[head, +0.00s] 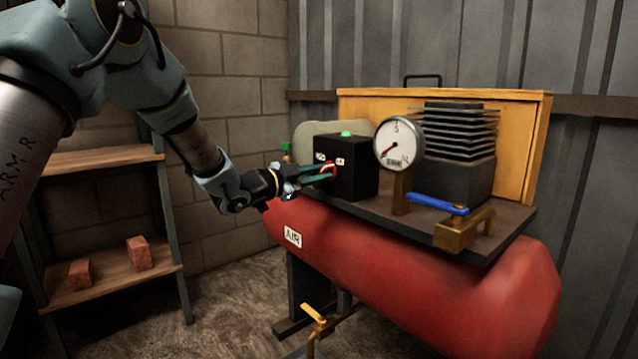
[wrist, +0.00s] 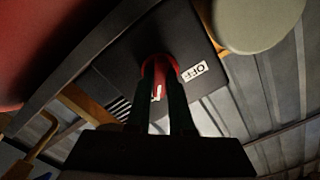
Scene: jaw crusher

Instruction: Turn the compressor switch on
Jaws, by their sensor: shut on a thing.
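The compressor switch is a red knob (head: 333,168) on the front of a black box (head: 358,170). Two small white labels sit above the knob in the head view; their text is too small to read there. My gripper (head: 325,173) reaches in from the left and is shut on the knob. In the wrist view, the fingers (wrist: 162,85) lie on both sides of the red knob (wrist: 158,60), hiding part of it. A white mark shows between them. A label (wrist: 194,73) reading OFF is right of the knob. Which label the knob points to is unclear.
A bright green lamp (head: 347,133) tops the box. A gauge (head: 398,144), finned motor (head: 458,150) and blue-handled valve (head: 438,203) stand to the right, above the red air tank (head: 400,255). A shelf (head: 110,275) with bricks is at left.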

